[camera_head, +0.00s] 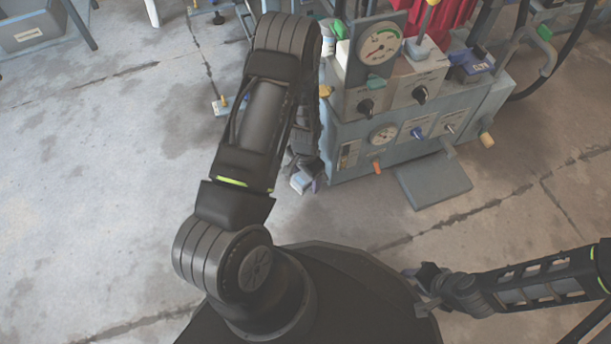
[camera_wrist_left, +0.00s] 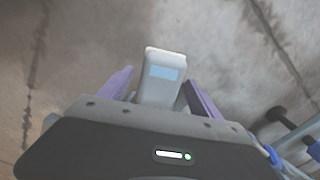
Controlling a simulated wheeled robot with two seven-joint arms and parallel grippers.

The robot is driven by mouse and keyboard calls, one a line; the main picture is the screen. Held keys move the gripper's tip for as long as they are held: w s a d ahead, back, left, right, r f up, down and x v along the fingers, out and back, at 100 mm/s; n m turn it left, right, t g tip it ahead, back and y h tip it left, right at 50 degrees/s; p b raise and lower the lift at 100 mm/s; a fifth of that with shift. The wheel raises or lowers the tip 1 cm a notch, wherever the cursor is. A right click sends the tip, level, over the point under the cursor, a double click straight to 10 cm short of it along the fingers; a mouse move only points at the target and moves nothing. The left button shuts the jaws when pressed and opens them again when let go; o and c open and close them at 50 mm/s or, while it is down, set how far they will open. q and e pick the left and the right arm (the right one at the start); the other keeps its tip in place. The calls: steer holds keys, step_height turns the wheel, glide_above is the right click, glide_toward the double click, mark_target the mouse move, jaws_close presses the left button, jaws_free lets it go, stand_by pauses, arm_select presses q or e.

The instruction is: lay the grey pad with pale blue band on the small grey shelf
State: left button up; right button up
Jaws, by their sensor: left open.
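The grey pad with pale blue band (camera_wrist_left: 163,62) shows in the left wrist view between the two purple fingers of my left gripper (camera_wrist_left: 160,88). The gripper is open, with a finger on each side of the pad; whether either touches it I cannot tell. In the head view a grey and pale blue piece (camera_head: 301,182), which looks like the pad, shows below my left gripper, mostly hidden by my arm. A flat grey plate (camera_head: 432,181), which looks like the small grey shelf, sticks out low at the press front, bare. My right gripper (camera_head: 420,288) is empty, away from the pad.
The grey press (camera_head: 400,125), with gauges, knobs and levers, stands just right of my left arm. A grey bin (camera_head: 32,30) is at the far left. The concrete floor at left is largely free.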

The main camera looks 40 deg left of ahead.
mark_target(305, 176)
arm_select(q)
step_height(305, 176, up, 12)
steer(key=p, duration=0.5)
steer(key=shift+r, duration=0.15)
stand_by(0.5)
steer(key=s+d+n+h, duration=0.1)
steer(key=s+d, duration=0.3)
steer(key=d, duration=0.3)
steer(key=s+d+f+n+t+h, duration=0.1)
steer(key=s+d, duration=0.3)
steer(key=d, duration=0.4)
steer(key=s+d+n+h, duration=0.1)
steer(key=s+d, duration=0.3)
steer(key=d, duration=0.4)
steer(key=shift+f+n+h, duration=0.25)
steer(key=shift+n+h, duration=0.15)
steer(key=shift+n, duration=0.4)
